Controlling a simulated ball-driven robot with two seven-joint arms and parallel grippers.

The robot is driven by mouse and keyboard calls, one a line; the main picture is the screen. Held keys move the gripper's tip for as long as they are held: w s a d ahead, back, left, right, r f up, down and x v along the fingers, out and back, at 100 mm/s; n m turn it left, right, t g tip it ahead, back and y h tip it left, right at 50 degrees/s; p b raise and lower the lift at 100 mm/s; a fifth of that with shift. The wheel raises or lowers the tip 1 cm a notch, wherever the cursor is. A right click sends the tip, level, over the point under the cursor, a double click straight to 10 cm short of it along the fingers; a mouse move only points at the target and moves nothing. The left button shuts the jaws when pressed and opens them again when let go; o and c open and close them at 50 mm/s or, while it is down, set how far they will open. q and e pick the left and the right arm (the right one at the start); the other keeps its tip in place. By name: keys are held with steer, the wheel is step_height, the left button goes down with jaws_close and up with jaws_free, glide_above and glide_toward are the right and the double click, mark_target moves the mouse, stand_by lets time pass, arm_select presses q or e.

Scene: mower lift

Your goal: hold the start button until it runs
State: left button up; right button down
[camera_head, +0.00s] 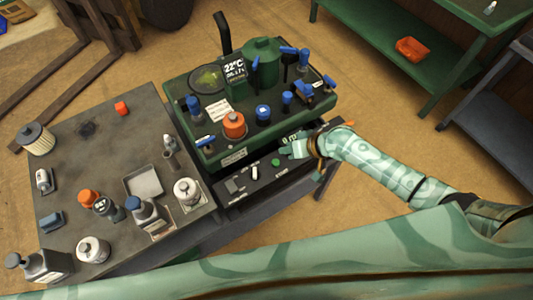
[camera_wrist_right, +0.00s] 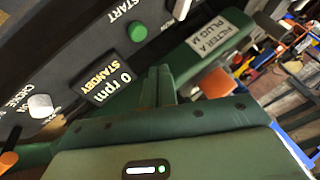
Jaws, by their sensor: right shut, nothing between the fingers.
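The green start button (camera_head: 276,162) sits on the dark control panel (camera_head: 240,186) at the front of the green machine. It also shows in the right wrist view (camera_wrist_right: 138,33), beside the word START. A small display (camera_wrist_right: 105,85) on the panel reads 0 rpm STANDBY. My right gripper (camera_head: 285,153) is shut and empty, close to the button in the head view. In the wrist view its fingers (camera_wrist_right: 160,72) end short of the button, between it and the display, and I see no contact. My left gripper is in neither view.
A white knob (camera_wrist_right: 40,106) sits on the panel by a CHOKE label. A grey workbench (camera_head: 85,160) with bottles and cans stands at left. A green shelf (camera_head: 390,75) stands at back right.

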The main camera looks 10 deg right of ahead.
steer(key=shift+y, duration=0.3)
steer(key=r, duration=0.1)
steer(key=a+r, duration=0.2)
steer(key=shift+w+r, duration=0.25)
steer(key=shift+w, duration=0.15)
steer(key=b, duration=0.7)
glide_above(279, 163)
step_height(279, 163, down, 8)
steer(key=shift+r, duration=0.2)
steer(key=shift+f, duration=0.65)
steer(key=shift+b, duration=0.3)
steer(key=shift+f, duration=0.4)
